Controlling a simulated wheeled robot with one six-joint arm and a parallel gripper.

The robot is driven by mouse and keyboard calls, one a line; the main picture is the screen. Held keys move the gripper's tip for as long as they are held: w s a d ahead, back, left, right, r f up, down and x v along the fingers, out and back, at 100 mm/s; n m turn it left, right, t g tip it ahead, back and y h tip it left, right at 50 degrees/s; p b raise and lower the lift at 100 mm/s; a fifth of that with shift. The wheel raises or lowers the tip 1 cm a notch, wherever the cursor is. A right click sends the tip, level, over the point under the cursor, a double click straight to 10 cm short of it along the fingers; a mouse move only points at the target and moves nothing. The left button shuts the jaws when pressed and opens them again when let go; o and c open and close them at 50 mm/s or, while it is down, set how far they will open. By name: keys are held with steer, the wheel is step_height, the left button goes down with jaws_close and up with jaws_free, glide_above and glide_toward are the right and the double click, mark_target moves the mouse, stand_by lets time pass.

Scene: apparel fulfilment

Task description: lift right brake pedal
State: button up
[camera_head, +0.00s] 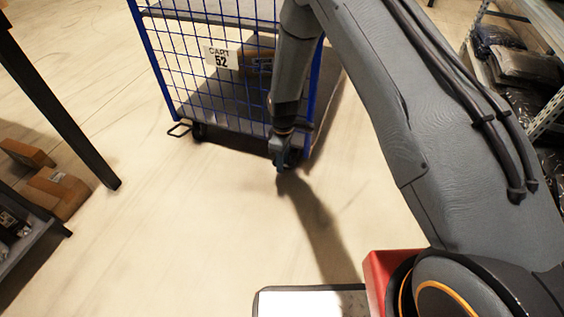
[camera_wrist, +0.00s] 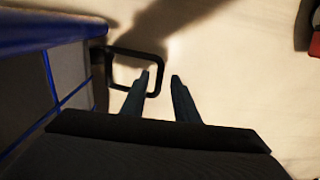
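The blue wire cart (camera_head: 208,62) stands on the floor with a sign reading CART 52. Its right brake pedal, a black open loop (camera_wrist: 135,52), sticks out from the cart's lower edge in the wrist view. In the head view my gripper and arm hide this pedal. My gripper (camera_head: 280,163) points down at the cart's lower right corner. In the wrist view my gripper (camera_wrist: 160,76) is open. One finger overlaps the loop's opening and the other shows just outside its right bar. I cannot tell whether either touches it.
The left brake pedal (camera_head: 179,130) shows at the cart's lower left. A shelf rack (camera_head: 547,113) with dark bagged goods stands at right. A dark table leg (camera_head: 62,110) and cardboard boxes (camera_head: 60,191) are at left. The floor before the cart is clear.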

step_height(320, 180, up, 7)
steer(key=p, duration=0.2)
steer(key=shift+w, duration=0.15)
steer(key=shift+r, duration=0.1)
steer(key=s+a+r+m, duration=0.25)
steer(key=s+r, duration=0.45)
steer(key=r, duration=0.5)
steer(key=s+a+r+m, duration=0.25)
steer(key=s+r, duration=0.45)
steer(key=r, duration=0.5)
steer(key=s+d+r+m, duration=0.1)
steer(key=s+r, duration=0.3)
steer(key=s, duration=0.3)
steer(key=s+d+r+m+y, duration=0.1)
steer(key=s+r, duration=0.3)
steer(key=s, duration=0.3)
steer(key=s+d+r+m, duration=0.1)
steer(key=s+r, duration=0.3)
steer(key=s, duration=0.3)
steer(key=d+r+m+p, duration=0.3)
steer(key=d+r+p, duration=0.7)
steer(key=p, duration=0.6)
steer(key=d+r+m+h+p, duration=0.1)
steer(key=d+r+m+p, duration=0.2)
steer(key=d+r+p, duration=0.7)
step_height(320, 180, up, 5)
steer(key=p, duration=0.7)
steer(key=shift+w+d+p, duration=0.2)
steer(key=shift+d+p, duration=0.1)
steer(key=shift+d, duration=0.05)
